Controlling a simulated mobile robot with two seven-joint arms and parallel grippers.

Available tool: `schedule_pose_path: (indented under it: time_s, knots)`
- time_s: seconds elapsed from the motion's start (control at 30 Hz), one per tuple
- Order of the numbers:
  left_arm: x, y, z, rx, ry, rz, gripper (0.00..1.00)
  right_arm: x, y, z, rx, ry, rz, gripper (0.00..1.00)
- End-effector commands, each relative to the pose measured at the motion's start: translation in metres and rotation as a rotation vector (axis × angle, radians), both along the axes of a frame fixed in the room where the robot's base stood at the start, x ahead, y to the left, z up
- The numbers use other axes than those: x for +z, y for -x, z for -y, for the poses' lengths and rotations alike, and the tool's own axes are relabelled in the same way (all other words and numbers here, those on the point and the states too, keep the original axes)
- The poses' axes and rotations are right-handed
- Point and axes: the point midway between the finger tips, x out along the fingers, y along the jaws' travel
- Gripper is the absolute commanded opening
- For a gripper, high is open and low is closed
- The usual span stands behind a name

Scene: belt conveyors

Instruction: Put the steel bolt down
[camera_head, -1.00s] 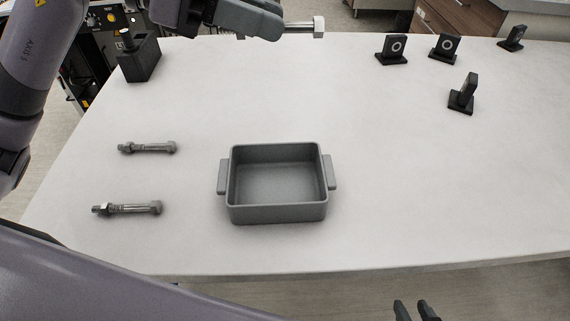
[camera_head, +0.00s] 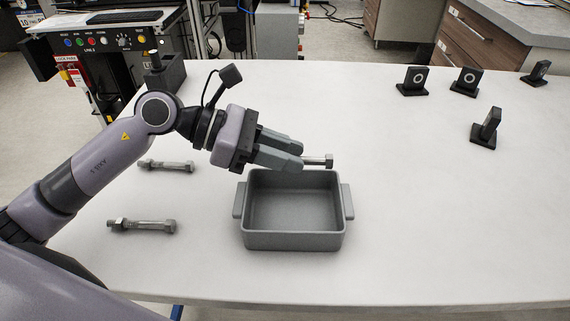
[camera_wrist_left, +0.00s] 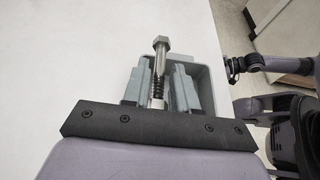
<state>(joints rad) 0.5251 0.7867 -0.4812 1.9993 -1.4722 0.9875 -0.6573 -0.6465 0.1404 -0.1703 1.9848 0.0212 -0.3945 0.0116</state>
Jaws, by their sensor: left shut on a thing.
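My left gripper (camera_head: 292,157) is shut on a steel bolt (camera_head: 319,160) and holds it over the back edge of the grey tray (camera_head: 294,241). The bolt's hex head points right in the head view. In the left wrist view the bolt (camera_wrist_left: 161,62) sticks out between the two fingers, with the tray (camera_wrist_left: 205,88) beyond and below. The tray is empty where I can see inside. Two more bolts lie on the table left of the tray, one farther back (camera_head: 166,166) and one nearer (camera_head: 142,226). My right gripper is not in the head view.
Several black stands with ring marks, such as one (camera_head: 413,81), stand at the back right of the white table (camera_head: 450,200). A dark block holder (camera_head: 168,75) stands at the back left. The table right of the tray is clear.

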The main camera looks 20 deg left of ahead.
Motion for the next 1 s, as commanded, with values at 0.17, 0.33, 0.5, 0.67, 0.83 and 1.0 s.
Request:
schedule_pose_path:
  time_s: [0.17, 0.33, 0.5, 0.67, 0.83, 1.0]
  knots:
    - [-0.026, 0.000, 0.000, 0.001, 0.003, -0.003, 0.00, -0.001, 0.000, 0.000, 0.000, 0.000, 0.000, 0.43]
    - [-0.028, 0.000, 0.000, 0.000, 0.002, 0.001, 0.00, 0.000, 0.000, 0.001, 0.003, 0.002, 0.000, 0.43]
    - [-0.030, 0.000, 0.000, 0.000, 0.001, 0.000, 0.00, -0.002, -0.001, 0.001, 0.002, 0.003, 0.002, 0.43]
    - [-0.035, 0.000, 0.000, 0.000, 0.001, 0.000, 0.00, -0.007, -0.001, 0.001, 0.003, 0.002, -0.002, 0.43]
    - [-0.040, 0.000, 0.000, 0.000, 0.001, 0.000, 0.00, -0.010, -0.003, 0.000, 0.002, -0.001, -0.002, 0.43]
    - [-0.040, 0.000, 0.000, -0.001, 0.000, -0.001, 0.34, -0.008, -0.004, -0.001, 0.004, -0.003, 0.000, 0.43]
